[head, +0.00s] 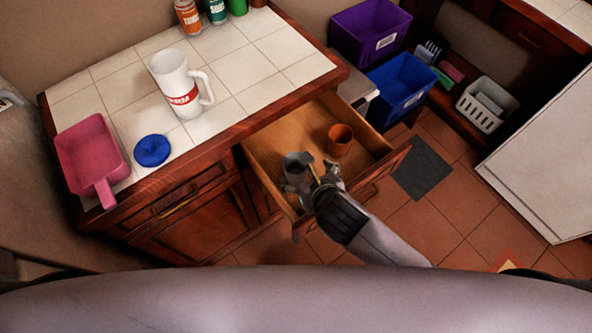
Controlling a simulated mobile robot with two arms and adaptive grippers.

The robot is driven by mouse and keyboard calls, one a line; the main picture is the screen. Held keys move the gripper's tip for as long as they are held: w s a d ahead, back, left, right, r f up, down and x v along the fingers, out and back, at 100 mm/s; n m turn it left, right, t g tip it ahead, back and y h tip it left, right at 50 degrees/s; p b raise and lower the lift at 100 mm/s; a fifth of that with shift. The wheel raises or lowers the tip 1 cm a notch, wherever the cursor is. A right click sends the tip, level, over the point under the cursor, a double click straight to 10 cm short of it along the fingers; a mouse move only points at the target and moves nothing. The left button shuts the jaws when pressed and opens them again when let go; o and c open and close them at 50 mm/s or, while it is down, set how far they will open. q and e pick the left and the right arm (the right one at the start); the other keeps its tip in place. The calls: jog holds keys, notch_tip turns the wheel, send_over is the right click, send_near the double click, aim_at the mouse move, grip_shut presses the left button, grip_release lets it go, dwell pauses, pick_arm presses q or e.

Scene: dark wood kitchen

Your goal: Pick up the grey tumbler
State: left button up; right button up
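The grey tumbler (295,162) stands in the open wooden drawer (268,142), near its left front corner. My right gripper (309,172) reaches into the drawer from the lower right, right at the tumbler. Its fingers look spread, one at the tumbler's near side and one to its right. The gripper hides the lower part of the tumbler, and I cannot tell whether they touch. My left gripper is out of view.
An orange-brown cup (340,138) stands in the drawer, right of the gripper. The counter (250,68) holds a white pitcher (176,80), a blue round object (152,150) and a pink scoop-like container (90,155). Purple (370,28) and blue bins (402,85) stand behind the drawer.

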send_near(293, 161)
jog(key=shift+x, duration=3)
jog(key=shift+r, duration=0.1)
jog(key=shift+c, duration=0.2)
jog(key=c, duration=1.2)
